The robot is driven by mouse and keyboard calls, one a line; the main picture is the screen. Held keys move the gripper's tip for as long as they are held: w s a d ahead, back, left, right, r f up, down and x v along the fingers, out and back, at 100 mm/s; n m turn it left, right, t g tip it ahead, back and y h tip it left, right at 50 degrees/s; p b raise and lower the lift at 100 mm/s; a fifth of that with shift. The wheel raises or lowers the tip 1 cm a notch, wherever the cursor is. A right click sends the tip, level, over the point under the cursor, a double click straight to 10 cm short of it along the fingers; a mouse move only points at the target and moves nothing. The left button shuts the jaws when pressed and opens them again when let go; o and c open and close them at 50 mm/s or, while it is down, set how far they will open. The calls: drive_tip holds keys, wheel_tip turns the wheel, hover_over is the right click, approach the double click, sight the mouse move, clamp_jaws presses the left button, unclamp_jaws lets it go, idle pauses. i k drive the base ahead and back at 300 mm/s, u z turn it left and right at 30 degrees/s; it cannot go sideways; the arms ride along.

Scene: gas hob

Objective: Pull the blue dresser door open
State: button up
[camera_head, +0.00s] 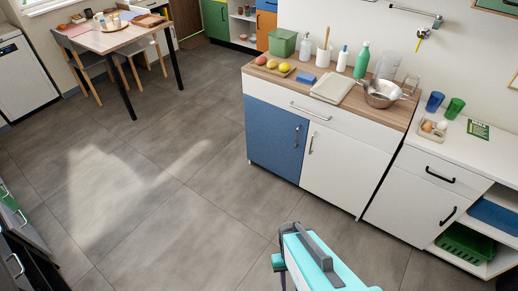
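The blue dresser door (270,138) is the left door of the dresser with the wooden top. It looks shut, flush with the white door (335,160) beside it. Its dark upright handle (297,136) is near its right edge. My teal and grey arm shows at the bottom centre, apart from the dresser, with floor visible between them. My gripper cannot be made out in this view.
Grey tiled floor is clear in front of the blue door. A table (108,42) with chairs stands at the back left. The dresser top (385,113) holds a pan, bottles and fruit. A white cabinet (414,195) with open shelves stands right of the dresser.

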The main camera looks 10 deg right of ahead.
sight(276, 138)
drive_tip(key=z, duration=0.15)
drive_tip(key=i, duration=0.95)
drive_tip(key=u, duration=0.15)
